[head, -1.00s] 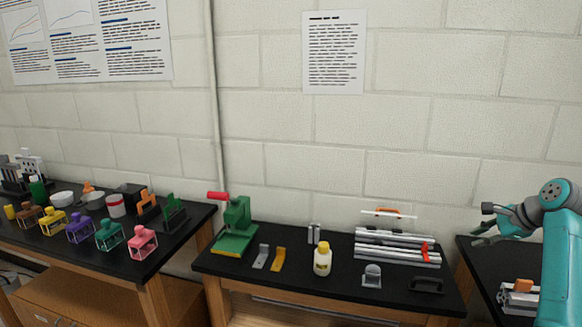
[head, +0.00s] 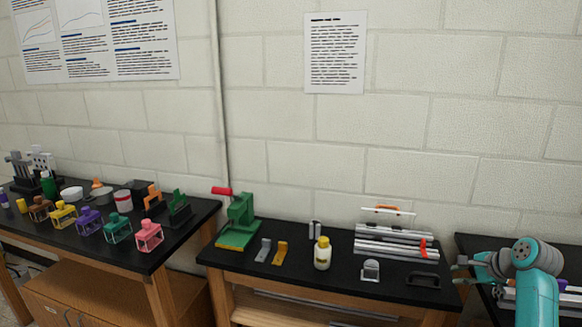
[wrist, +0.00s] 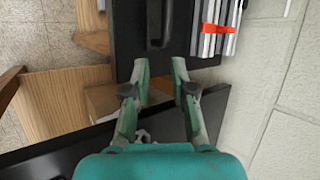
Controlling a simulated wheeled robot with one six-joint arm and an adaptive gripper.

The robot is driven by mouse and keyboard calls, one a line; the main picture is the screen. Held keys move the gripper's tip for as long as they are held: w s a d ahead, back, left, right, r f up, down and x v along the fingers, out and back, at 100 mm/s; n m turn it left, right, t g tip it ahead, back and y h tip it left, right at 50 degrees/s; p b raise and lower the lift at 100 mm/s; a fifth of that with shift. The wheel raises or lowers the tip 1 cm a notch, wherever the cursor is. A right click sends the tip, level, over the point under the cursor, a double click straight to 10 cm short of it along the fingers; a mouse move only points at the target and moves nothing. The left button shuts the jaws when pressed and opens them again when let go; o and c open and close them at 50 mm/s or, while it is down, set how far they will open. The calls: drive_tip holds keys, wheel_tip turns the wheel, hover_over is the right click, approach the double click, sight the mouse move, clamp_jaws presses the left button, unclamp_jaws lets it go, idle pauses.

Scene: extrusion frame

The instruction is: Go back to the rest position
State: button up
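My gripper (wrist: 160,75) shows in the wrist view with its two fingers apart and nothing between the tips. It is above the gap between the middle black-topped table (wrist: 130,12) and the right table (wrist: 215,105). In the head view my gripper (head: 463,273) is at the right, by the right end of the middle table (head: 330,270). My teal arm is folded at the right edge and hides part of the right table.
The middle table holds a green press (head: 239,222), a yellow-capped bottle (head: 322,254), silver extrusions (head: 385,243), a red-orange clamp (head: 423,248) and a black handle (head: 423,280). The left table holds several coloured holders, including a pink one (head: 149,235). Extrusions lie on the right table.

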drive_tip(key=s+a+f+n, duration=0.1)
drive_tip(key=s+a+f, duration=0.25)
drive_tip(key=f, duration=0.35)
drive_tip(key=s+a+f+n+t+h, duration=0.1)
drive_tip(key=s+a+f, duration=0.1)
drive_tip(key=a+f, duration=0.3)
drive_tip(key=s+a+f+n, duration=0.1)
drive_tip(key=s+a+f, duration=0.2)
drive_tip(key=f, duration=0.5)
drive_tip(key=s+a+f+n+t+h, duration=0.1)
drive_tip(key=s+a+f, duration=0.2)
drive_tip(key=s, duration=0.3)
drive_tip(key=s+a+f+n, duration=0.2)
drive_tip(key=s+a+f, duration=0.1)
drive_tip(key=s, duration=0.2)
drive_tip(key=s+a+f+n+t+h, duration=0.1)
drive_tip(key=s+a+f, duration=0.1)
drive_tip(key=s+a, duration=0.3)
drive_tip(key=s+a+r+n+t, duration=0.1)
drive_tip(key=s+a+r+n, duration=0.15)
drive_tip(key=s, duration=0.75)
drive_tip(key=s+a+r+n, duration=0.1)
drive_tip(key=s+a+n, duration=0.15)
drive_tip(key=s, duration=0.75)
drive_tip(key=s+a+r+n+t, duration=0.2)
drive_tip(key=s+r+n, duration=0.5)
drive_tip(key=s+r, duration=0.8)
drive_tip(key=shift+s+a+r+t+y, duration=0.2)
drive_tip(key=shift+a+r+t+y, duration=0.1)
drive_tip(key=shift+r+t, duration=0.1)
